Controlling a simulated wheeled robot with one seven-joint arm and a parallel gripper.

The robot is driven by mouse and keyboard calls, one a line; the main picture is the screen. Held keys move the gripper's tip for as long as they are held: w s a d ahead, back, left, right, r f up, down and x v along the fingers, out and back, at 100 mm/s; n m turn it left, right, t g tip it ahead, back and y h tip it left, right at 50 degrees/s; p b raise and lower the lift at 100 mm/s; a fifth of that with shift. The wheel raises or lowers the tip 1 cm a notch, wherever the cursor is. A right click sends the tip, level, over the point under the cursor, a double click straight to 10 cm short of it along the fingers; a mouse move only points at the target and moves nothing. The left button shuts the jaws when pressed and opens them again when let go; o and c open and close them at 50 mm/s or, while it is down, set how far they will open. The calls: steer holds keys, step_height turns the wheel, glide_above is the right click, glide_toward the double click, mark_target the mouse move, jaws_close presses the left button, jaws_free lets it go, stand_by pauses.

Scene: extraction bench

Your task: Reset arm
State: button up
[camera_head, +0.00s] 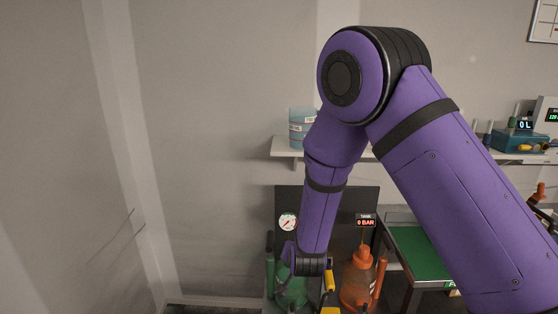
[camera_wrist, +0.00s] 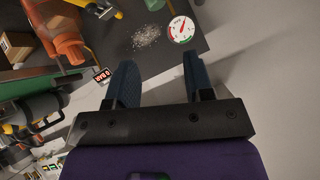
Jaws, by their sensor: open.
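My purple arm crosses the right half of the head view, with its elbow up high and the forearm hanging down toward the bench. My gripper (camera_wrist: 158,82) shows in the wrist view, with its two dark fingers apart and nothing between them. In the head view the fingers are hidden behind the wrist or too small to tell. Beyond the fingers in the wrist view are a round pressure gauge (camera_wrist: 181,29) and a pale scattered patch (camera_wrist: 146,36) on a dark surface.
A green vessel (camera_head: 291,288) and an orange vessel (camera_head: 358,280) stand near my wrist, by the "0 BAR" display (camera_head: 366,222). A wall shelf (camera_head: 283,150) holds a blue container (camera_head: 302,128). A green-topped table (camera_head: 420,250) is at the right. The left side is clear.

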steer(key=s+d+r+n+g+y, duration=0.1)
steer(key=s+d+r, duration=0.25)
steer(key=r, duration=0.45)
steer(key=s+d+r+g, duration=0.15)
steer(key=d+r, duration=0.25)
steer(key=r, duration=0.5)
steer(key=s+d+r+n+y, duration=0.1)
steer(key=s+d+r, duration=0.25)
steer(key=r, duration=0.45)
steer(key=s+d+r+h, duration=0.1)
steer(key=s+d+r, duration=0.2)
steer(key=s, duration=0.5)
steer(key=s+d+r+n+g+h, duration=0.1)
steer(key=s+d+r, duration=0.2)
steer(key=s+d, duration=0.3)
steer(key=s+d+r+g, duration=0.1)
steer(key=s+d+r, duration=0.3)
steer(key=s, duration=0.7)
steer(key=shift+d+n+h, duration=0.4)
steer(key=shift+d, duration=0.2)
steer(key=shift+r+g, duration=0.1)
steer(key=shift+g, duration=0.15)
